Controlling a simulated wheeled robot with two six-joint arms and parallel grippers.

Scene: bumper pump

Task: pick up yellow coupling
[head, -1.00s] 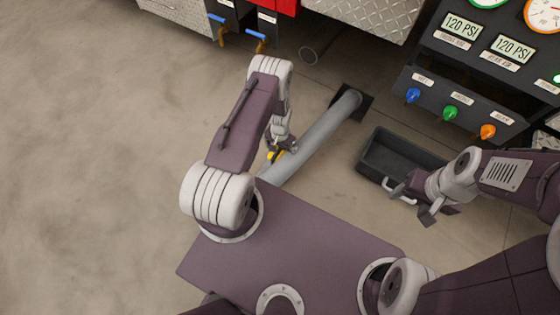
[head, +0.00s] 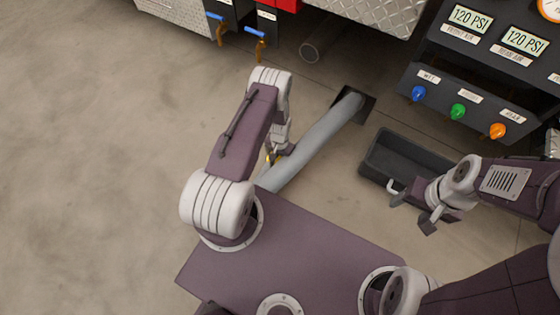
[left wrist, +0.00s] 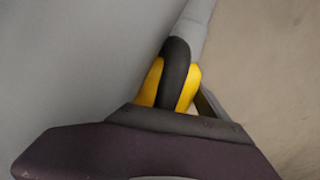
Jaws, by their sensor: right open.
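The yellow coupling (left wrist: 188,88) shows in the left wrist view as two yellow parts either side of a black band, with a grey hose end beyond it. In the head view only a sliver of the yellow coupling (head: 268,158) shows beside the left wrist. My left gripper (head: 279,155) is at the coupling, mostly hidden by its own arm. In the left wrist view its dark body lies just below the coupling, and I cannot tell whether the jaws are closed on it. My right gripper (head: 412,208) is open and empty near the black bin's lower right.
A thick grey hose (head: 315,143) runs from a dark floor opening (head: 364,101) towards my base. A black open bin (head: 385,170) stands right of it. A gauge panel with coloured knobs (head: 458,111) is at upper right. The truck bumper (head: 378,13) is at the top. The left floor is clear.

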